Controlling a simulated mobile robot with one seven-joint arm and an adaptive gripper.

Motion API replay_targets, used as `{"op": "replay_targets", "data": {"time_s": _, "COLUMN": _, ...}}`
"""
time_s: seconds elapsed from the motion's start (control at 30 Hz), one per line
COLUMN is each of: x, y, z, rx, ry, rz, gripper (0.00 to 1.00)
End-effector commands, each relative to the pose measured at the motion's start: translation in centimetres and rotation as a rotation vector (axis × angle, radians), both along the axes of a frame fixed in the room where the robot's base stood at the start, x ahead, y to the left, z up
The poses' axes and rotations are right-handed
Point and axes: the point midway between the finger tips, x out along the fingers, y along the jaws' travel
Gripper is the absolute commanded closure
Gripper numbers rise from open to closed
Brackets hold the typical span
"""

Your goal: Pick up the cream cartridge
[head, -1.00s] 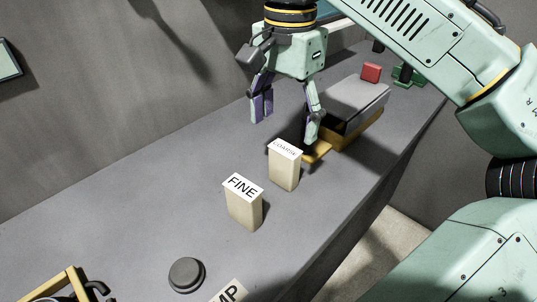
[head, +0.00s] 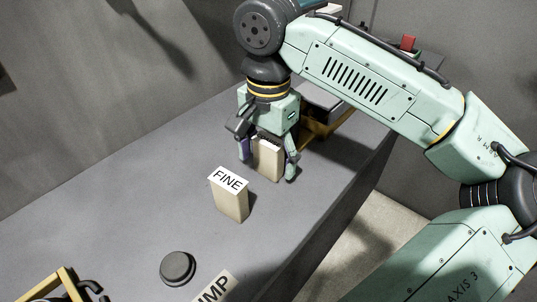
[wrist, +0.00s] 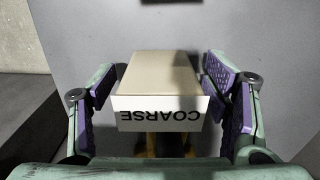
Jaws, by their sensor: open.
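Two cream upright blocks with white top labels stand on the grey bench. One, the COARSE cartridge (head: 267,158), is between the fingers of my gripper (head: 268,166). In the wrist view the same COARSE cartridge (wrist: 160,72) sits between the two purple-padded fingers of my gripper (wrist: 158,92), with a gap visible on each side. My gripper is open and points down, its fingers around the block but not closed on it. The other block, the FINE cartridge (head: 231,199), stands apart, nearer the front.
A dark round knob or puck (head: 178,268) lies on the grey bench (head: 120,215) near the front. A yellow-framed item (head: 50,287) is at the lower left. A yellow-based box (head: 325,125) stands behind my gripper. The bench's right edge drops to the floor.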

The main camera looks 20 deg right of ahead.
Motion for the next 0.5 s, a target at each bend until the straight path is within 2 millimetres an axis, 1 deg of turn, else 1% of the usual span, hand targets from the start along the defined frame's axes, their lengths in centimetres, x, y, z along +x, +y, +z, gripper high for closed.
{"op": "replay_targets", "data": {"time_s": 0.07, "x": 0.0, "y": 0.0, "z": 0.01, "rx": 0.0, "ry": 0.0, "rz": 0.0, "gripper": 0.31}}
{"op": "replay_targets", "data": {"time_s": 0.5, "x": -0.01, "y": 0.01, "z": 0.04, "rx": 0.0, "ry": 0.0, "rz": 0.0, "gripper": 0.6}}
